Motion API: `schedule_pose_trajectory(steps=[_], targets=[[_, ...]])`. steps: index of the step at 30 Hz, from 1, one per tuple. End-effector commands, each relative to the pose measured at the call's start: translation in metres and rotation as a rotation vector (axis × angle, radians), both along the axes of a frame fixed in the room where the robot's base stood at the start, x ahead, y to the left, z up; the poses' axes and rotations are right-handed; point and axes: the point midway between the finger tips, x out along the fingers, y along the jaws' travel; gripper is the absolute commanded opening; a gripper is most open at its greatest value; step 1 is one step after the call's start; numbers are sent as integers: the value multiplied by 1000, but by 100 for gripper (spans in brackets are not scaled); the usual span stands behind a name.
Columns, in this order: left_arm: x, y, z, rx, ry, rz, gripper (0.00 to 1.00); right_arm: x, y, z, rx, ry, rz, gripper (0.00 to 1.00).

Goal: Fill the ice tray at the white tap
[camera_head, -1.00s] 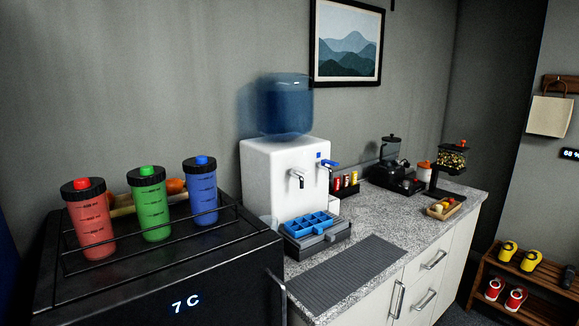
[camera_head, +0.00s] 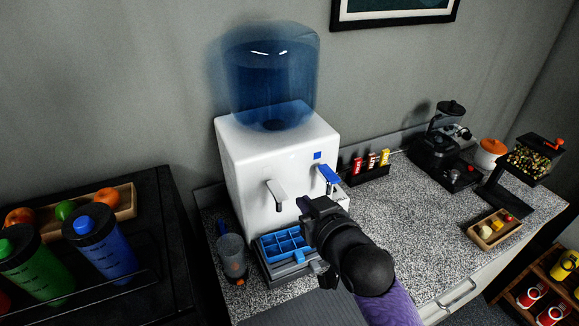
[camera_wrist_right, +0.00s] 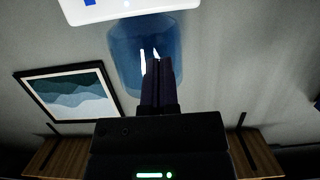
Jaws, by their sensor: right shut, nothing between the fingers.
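The white water dispenser (camera_head: 250,160) stands on the counter in the head view. It has a white tap (camera_head: 277,192) at left and a blue tap (camera_head: 328,175) at right. The blue ice tray (camera_head: 284,243) lies on the grey drip tray (camera_head: 283,268) below the white tap. My right gripper (camera_head: 306,208) is shut and empty in front of the dispenser, between the taps and near the tray's right end, partly hiding it. I cannot tell whether it touches anything. Its closed fingers also show in the right wrist view (camera_wrist_right: 158,82). My left gripper is out of view.
A black rack with bottles (camera_head: 97,240) is further left. A black holder of small cans (camera_head: 367,171) and a coffee grinder (camera_head: 440,150) stand right. A grey mat (camera_head: 300,305) lies in front.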

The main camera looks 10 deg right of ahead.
Motion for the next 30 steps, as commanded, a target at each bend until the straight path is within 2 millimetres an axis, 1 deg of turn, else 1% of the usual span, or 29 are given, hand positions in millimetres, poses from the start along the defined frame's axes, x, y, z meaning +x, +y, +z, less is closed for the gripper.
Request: schedule_pose_trajectory(steps=[1,3,10,13,17,27,28,30], targets=[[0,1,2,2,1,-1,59,0,0,4,1,-4,1,0],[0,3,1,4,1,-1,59,0,0,4,2,-7,1,0],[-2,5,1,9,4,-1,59,0,0,3,1,-6,1,0],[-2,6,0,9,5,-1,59,4,1,2,1,-6,1,0],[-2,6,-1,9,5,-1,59,24,5,-3,2,-5,1,0],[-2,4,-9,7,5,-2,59,95,19,-22,3,-6,2,0],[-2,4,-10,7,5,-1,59,98,20,-26,2,-4,2,0],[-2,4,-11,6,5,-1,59,95,19,-40,1,-1,1,0]])
